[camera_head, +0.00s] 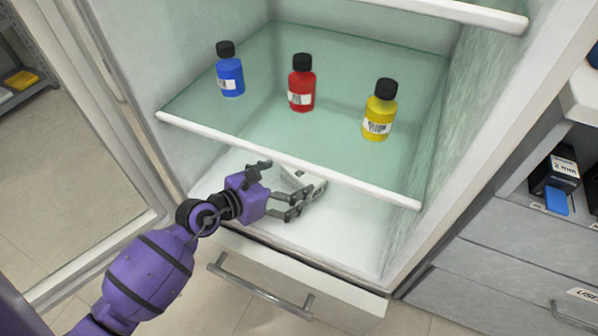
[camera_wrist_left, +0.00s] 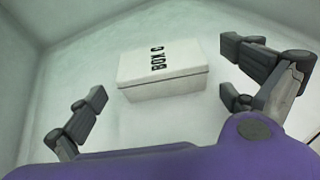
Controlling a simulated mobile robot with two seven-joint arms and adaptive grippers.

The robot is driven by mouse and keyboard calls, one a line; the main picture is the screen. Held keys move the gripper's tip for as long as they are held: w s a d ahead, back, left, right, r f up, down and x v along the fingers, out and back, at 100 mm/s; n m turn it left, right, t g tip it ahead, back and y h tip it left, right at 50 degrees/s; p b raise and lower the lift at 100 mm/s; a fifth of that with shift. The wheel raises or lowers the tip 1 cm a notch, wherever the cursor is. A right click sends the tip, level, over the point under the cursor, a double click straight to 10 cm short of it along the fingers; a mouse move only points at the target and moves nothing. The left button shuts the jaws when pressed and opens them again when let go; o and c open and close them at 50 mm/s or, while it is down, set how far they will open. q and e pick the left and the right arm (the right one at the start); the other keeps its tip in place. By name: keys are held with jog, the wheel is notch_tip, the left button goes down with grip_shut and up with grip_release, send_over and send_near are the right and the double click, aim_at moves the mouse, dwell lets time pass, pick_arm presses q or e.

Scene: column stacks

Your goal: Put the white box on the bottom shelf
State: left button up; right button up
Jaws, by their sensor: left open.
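The white box (camera_wrist_left: 163,72), lettered "BOX C", stands on the white bottom shelf (camera_wrist_left: 140,131) of the cabinet. In the head view the box (camera_head: 305,183) is partly hidden behind my left gripper and seen partly through the glass shelf above. My left gripper (camera_head: 281,188) is inside the lower compartment, under the glass shelf. Its fingers are spread apart and empty. In the left wrist view the box lies ahead, between the open fingers of the left gripper (camera_wrist_left: 166,84), with a gap on each side. My right gripper is not in view.
A glass shelf (camera_head: 290,160) with a white front edge is just above my left gripper. It holds a blue bottle (camera_head: 230,78), a red bottle (camera_head: 301,90) and a yellow bottle (camera_head: 379,115). A drawer (camera_head: 290,285) with a handle is below.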

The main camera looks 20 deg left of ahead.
pick_arm(q)
jog(key=p+v, duration=0.1)
jog(key=v, duration=0.5)
